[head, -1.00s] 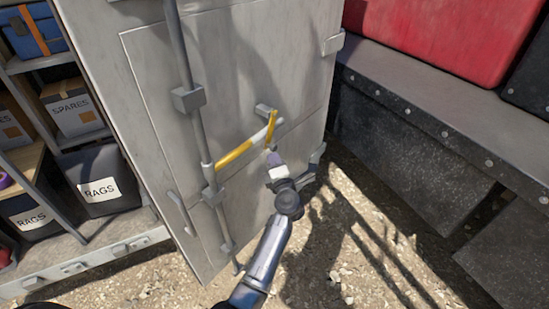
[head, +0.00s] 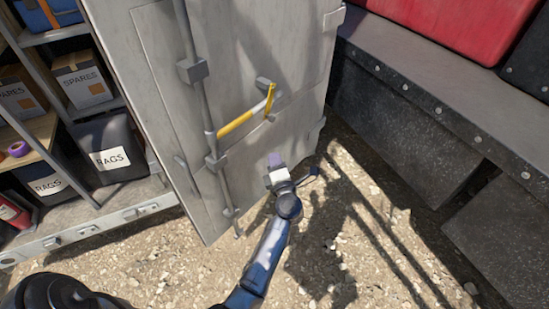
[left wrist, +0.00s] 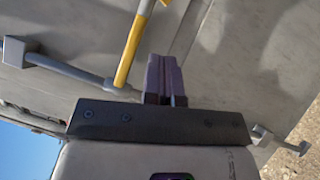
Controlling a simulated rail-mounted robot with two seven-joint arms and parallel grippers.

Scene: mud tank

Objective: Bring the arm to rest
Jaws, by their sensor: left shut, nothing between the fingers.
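My left gripper (head: 274,160) is in front of the lower part of a grey metal door, below its yellow handle (head: 240,122). Its purple fingers are shut with nothing between them and are apart from the handle. In the left wrist view the closed fingers (left wrist: 165,76) point at the grey door (left wrist: 240,50), with the yellow handle (left wrist: 131,45) to their upper left. My right gripper is not in view.
The grey door (head: 255,50) carries a vertical locking bar (head: 197,110). Shelves at left hold RAGS bins (head: 110,158) and SPARES boxes (head: 84,84). A dark ledge (head: 440,70) with a red case (head: 450,25) stands at right. Gravel ground (head: 370,210) is open between.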

